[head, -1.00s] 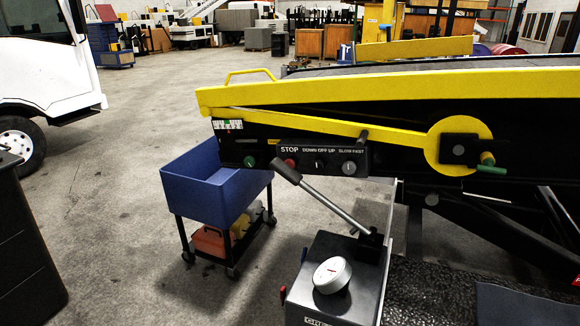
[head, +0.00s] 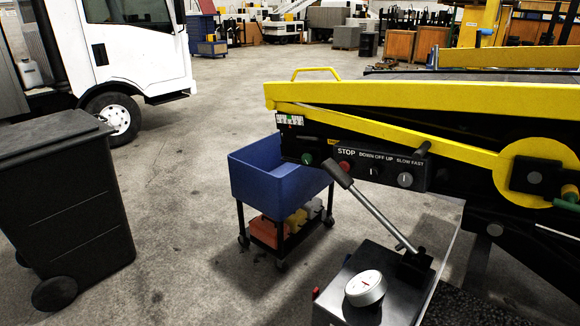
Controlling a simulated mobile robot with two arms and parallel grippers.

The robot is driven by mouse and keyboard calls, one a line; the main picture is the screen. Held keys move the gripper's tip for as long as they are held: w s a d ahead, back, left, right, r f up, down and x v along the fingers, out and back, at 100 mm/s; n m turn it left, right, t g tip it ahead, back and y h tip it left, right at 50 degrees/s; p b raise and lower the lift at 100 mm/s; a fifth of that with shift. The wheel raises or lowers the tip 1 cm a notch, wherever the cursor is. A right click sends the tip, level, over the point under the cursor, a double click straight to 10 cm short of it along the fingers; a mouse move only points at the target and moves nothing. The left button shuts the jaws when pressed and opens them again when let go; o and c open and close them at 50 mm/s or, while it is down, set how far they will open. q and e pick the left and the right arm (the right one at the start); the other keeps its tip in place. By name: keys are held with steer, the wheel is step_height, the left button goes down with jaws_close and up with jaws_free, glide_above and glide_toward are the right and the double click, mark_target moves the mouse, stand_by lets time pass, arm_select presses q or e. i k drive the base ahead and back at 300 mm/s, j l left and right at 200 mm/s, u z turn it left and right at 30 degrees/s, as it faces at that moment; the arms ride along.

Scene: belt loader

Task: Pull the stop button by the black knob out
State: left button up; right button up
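The belt loader's black control panel (head: 395,175) is right of centre, under the yellow boom. A red button (head: 345,166) sits below the word STOP at the panel's left part. A lever's black grip (head: 337,174) stands in front of it and partly overlaps it. A black knob (head: 422,149) sticks up at the panel's upper right edge. A green knob (head: 307,158) is left of the red button. I cannot tell how far the red button stands out. Neither of my grippers is in view.
A grey box with a white dial (head: 365,288) and the metal lever (head: 385,218) stands before the panel. A blue cart (head: 275,180) is left of it. A black wheeled bin (head: 65,200) and a white truck (head: 140,50) are further left. Open floor (head: 190,200) lies between.

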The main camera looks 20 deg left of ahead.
mark_target(346, 166)
steer(key=l+u, duration=0.2)
steer(key=u, duration=0.15)
steer(key=i+j+z, duration=0.1)
steer(key=z, duration=0.3)
steer(key=i+j+z, duration=0.15)
steer(key=j, duration=0.2)
steer(key=i+j+z, duration=0.15)
steer(key=j, duration=0.2)
steer(key=i+j+z, duration=0.15)
steer(key=j, duration=0.25)
steer(key=i+j+z, duration=0.15)
steer(key=j, duration=0.25)
